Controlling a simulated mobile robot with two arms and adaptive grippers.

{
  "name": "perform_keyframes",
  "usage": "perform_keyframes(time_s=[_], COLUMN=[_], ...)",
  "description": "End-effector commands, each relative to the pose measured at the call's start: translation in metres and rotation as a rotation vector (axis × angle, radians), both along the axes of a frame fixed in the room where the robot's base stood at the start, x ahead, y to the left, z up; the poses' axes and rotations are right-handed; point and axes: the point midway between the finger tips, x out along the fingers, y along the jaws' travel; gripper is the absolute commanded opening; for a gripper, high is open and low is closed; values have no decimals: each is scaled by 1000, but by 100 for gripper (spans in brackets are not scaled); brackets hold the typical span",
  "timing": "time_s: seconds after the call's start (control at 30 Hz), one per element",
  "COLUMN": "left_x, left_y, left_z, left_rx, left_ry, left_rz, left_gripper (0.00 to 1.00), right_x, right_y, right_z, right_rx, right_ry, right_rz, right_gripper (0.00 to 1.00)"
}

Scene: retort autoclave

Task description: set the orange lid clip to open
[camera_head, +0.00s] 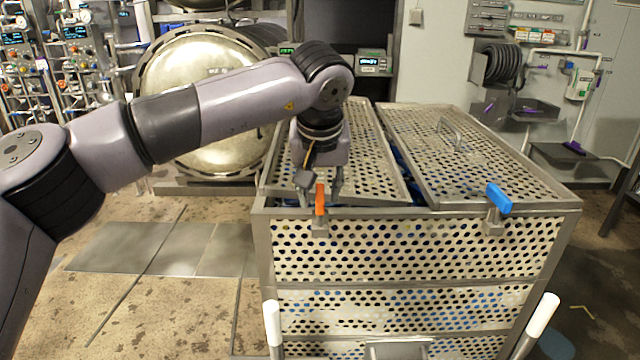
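The orange lid clip (320,199) is at the front left of the perforated metal basket (420,250), on its top front edge. It stands upright. My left gripper (320,192) points down over the left lid, right at the orange clip. Its fingers look spread apart, one left of the clip and one to the right and behind. I cannot tell whether either finger touches the clip. A blue lid clip (498,199) sits at the front right, tilted. My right gripper is not in view.
The left perforated lid (368,150) and right lid (470,150) cover the basket, with a gap between them. White-tipped handles (272,322) rise at the front. A round autoclave door (200,75) stands behind. Floor at left is clear.

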Motion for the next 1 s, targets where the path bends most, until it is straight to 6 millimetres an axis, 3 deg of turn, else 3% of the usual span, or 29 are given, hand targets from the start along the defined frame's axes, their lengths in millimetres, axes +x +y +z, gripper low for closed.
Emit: perform_keyframes(time_s=[0.1,0.27,0.77,1.0], left_x=[1,1,1,1], left_y=[0,0,0,0], left_z=[-2,-2,-2,-2], left_rx=[0,0,-1,-1], left_ry=[0,-1,-1,-1], left_rz=[0,0,0,0], left_gripper=[33,33,1,0], right_x=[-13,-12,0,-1], right_y=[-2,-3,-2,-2], right_z=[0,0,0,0], right_rx=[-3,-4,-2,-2], right_ry=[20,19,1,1], right_rz=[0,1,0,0], right_gripper=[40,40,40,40])
